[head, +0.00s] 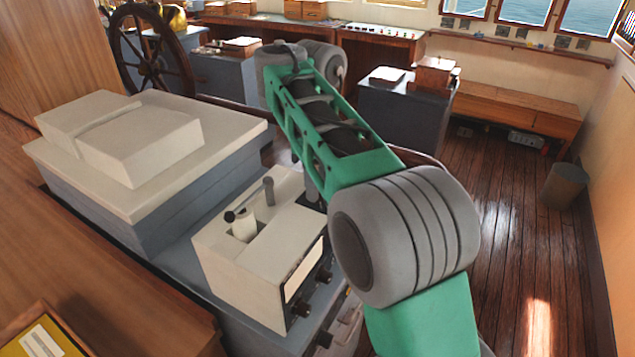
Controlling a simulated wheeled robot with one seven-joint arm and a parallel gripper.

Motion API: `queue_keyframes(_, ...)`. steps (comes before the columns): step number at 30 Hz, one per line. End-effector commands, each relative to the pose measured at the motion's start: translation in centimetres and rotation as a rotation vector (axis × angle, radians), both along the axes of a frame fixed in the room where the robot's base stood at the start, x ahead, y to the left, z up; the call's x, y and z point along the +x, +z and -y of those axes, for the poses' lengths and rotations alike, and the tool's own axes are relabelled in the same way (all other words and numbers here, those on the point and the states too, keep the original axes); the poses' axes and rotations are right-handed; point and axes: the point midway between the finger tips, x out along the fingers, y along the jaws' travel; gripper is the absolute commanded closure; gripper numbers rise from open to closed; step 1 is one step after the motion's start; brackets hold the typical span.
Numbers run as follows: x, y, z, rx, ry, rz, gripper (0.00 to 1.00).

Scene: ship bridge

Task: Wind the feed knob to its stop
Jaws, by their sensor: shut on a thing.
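A cream instrument box (262,252) stands on a grey-blue cabinet left of my arm. A white cylinder (244,228) and an upright grey lever (268,190) show in its top. Its right face has a pale window (304,272) and dark knobs, one at the lower corner (302,309) and one further along (324,276). I cannot tell which control is the feed knob. My green and grey arm passes in front of the cabinet's right side and hides part of it.
A larger cream-topped cabinet (235,150) stands left of the box. A ship's wheel (150,50) and grey consoles are behind. A bin (566,186) stands by the right wall. The wooden floor (515,230) at right is clear. A yellow-lined tray (42,338) is at lower left.

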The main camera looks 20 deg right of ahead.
Motion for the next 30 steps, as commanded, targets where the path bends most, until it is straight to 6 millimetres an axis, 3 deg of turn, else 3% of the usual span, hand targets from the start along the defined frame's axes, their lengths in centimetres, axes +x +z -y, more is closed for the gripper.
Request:
queue_keyframes(9, -0.04, -0.17, -0.01, 0.000, -0.001, -0.004, 1.00)
queue_keyframes(10, -0.04, -0.17, -0.01, 0.000, -0.001, -0.004, 0.69)
queue_keyframes(18, -0.02, -0.07, -0.01, 0.000, -0.001, -0.001, 0.48)
queue_keyframes(26, -0.02, -0.03, 0.01, 0.000, 0.012, 0.000, 0.48)
queue_keyframes(30, -0.06, -0.09, 0.05, 0.000, 0.174, 0.000, 0.48)
